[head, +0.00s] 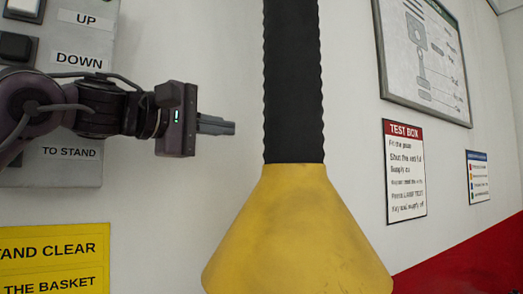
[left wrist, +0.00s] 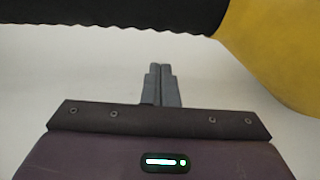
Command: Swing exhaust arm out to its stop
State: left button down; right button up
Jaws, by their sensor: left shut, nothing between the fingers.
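The exhaust arm shows in the head view as a black ribbed hose (head: 293,85) hanging down into a wide yellow hood (head: 295,240). My left gripper (head: 232,126) is to the left of the hose, with its shut, empty fingers pointing right towards it. A gap of white wall shows between the fingertips and the hose. In the left wrist view the shut fingers (left wrist: 162,70) point up towards the hose (left wrist: 110,14), and the yellow hood (left wrist: 275,50) is at the upper right. My right gripper is not in view.
A grey button panel (head: 60,150) with UP and DOWN labels is on the wall behind my left arm. A yellow sign (head: 55,258) is below it. A framed chart (head: 425,55) and a TEST BOX notice (head: 404,170) hang on the wall right of the hose.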

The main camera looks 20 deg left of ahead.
aim_at(265, 129)
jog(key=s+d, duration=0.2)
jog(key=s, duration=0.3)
pick_arm(q)
jog(key=d+p+x, duration=0.1)
jog(key=p+x, duration=0.4)
jog(key=x, duration=0.4)
jog(key=shift+s+r, duration=0.2)
jog(key=shift+r, duration=0.1)
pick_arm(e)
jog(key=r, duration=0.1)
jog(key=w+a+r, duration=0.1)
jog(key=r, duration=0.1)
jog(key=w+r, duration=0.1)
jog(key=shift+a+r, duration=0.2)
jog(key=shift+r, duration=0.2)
pick_arm(q)
jog(key=shift+d, duration=0.15)
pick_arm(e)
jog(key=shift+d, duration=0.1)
